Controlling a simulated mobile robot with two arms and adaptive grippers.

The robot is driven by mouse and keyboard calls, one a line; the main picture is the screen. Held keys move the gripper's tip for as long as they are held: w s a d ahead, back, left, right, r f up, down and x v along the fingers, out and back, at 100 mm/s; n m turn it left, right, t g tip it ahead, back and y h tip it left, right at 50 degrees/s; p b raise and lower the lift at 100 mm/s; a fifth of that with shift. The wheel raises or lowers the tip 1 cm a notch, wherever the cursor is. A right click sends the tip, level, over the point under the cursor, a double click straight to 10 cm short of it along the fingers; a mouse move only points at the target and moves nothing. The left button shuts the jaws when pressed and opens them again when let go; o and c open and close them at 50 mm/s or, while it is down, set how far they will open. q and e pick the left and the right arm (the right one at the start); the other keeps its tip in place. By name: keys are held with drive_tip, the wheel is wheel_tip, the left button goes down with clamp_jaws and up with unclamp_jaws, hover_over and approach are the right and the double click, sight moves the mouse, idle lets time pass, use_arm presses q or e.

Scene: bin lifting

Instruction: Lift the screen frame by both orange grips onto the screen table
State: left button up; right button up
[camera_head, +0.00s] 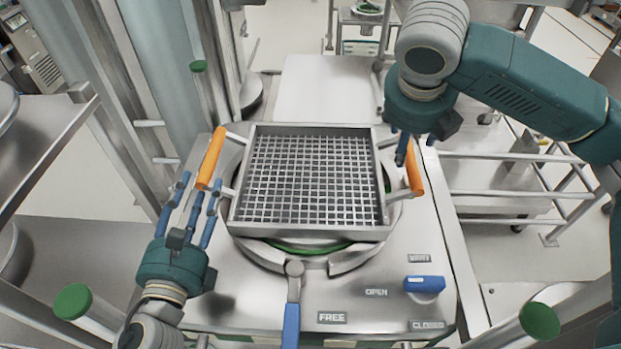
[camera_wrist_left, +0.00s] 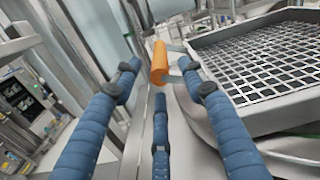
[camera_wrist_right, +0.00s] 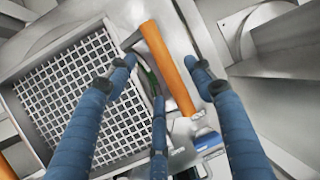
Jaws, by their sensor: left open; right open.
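The screen frame (camera_head: 310,231) is a square metal frame with a wire mesh, lying flat over a round metal seat. Its left orange grip (camera_head: 211,157) and right orange grip (camera_head: 414,170) stick out on brackets at its sides. My left gripper (camera_head: 195,188) is open at the near end of the left grip; the left wrist view shows this grip (camera_wrist_left: 160,62) between the spread fingertips. My right gripper (camera_head: 402,150) is open by the right grip and partly hidden by its own wrist; the right wrist view shows this grip (camera_wrist_right: 168,68) between the spread fingers. Contact cannot be told.
A bare flat pale surface (camera_head: 325,88) lies behind the frame. The metal deck (camera_head: 250,305) in front has a blue-handled lever (camera_head: 291,320), a blue knob (camera_head: 424,284) and labels such as FREE. Metal posts stand at left, rails (camera_head: 510,195) at right.

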sight(208, 159)
use_arm(q)
drive_tip(key=w, duration=0.7)
drive_tip(key=shift+w+d, duration=0.35)
drive_tip(key=shift+d, duration=0.05)
use_arm(e)
drive_tip(key=x, duration=0.7)
drive_tip(key=shift+w+d+f, duration=0.1)
drive_tip(key=shift+w+f, duration=0.05)
drive_tip(key=shift+f, duration=0.15)
use_arm(q)
clamp_jaws()
use_arm(e)
drive_tip(key=c, duration=1.1)
clamp_jaws()
use_arm(q)
drive_tip(key=shift+r, duration=0.3)
use_arm(e)
drive_tip(key=shift+r, duration=0.3)
